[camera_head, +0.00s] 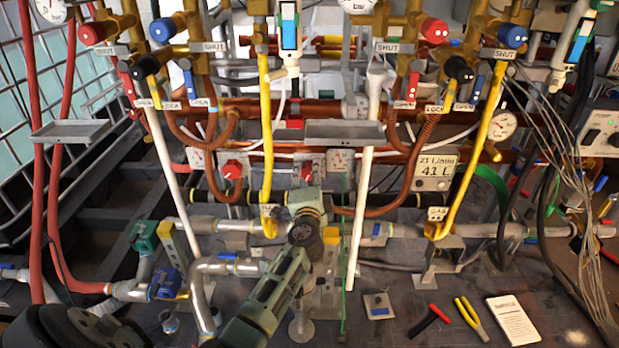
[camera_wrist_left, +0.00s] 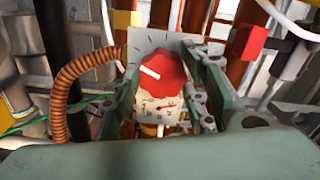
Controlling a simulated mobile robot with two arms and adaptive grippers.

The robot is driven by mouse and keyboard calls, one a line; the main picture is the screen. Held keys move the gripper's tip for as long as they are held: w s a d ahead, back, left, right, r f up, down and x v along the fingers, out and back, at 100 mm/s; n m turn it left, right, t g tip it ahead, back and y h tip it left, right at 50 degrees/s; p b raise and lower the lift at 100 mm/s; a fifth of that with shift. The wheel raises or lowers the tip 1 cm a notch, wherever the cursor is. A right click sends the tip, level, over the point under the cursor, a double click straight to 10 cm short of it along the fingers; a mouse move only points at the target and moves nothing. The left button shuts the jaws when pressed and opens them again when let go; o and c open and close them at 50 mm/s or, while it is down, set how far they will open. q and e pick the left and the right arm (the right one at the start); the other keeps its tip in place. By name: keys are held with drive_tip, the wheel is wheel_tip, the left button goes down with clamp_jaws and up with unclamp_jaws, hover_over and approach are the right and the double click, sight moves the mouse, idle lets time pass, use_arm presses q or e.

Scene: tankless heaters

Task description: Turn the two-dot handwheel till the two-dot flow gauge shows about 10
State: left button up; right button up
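My left gripper (camera_head: 306,200) reaches up from the bottom centre in the head view. Just above its tip is a red handwheel (camera_head: 306,172) on a pale plate. In the left wrist view a red handwheel (camera_wrist_left: 161,76) with a white mark shows between the open fingers (camera_wrist_left: 163,100), with gaps at its sides. A gauge (camera_wrist_left: 160,109) with a scale and a needle shows just below it; its numbers are too small to read surely. Another red handwheel (camera_head: 232,169) is to the left, with small gauges (camera_head: 197,158) and (camera_head: 340,160) nearby. Dot marks are not clear. My right gripper is out of view.
Yellow pipes (camera_head: 266,130), copper pipes and a white pipe (camera_head: 361,215) crowd the space. A red-handled tool (camera_head: 428,320), pliers (camera_head: 470,318) and a white card (camera_head: 512,320) lie low at the right.

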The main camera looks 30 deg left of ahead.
use_arm(q)
drive_tip(key=o, duration=0.4)
drive_tip(key=shift+d+f, duration=0.2)
drive_tip(key=shift+f, duration=0.1)
drive_tip(key=shift+c, duration=0.2)
drive_tip(key=shift+r, duration=0.1)
drive_tip(key=v, duration=1.2)
drive_tip(key=shift+w, duration=0.1)
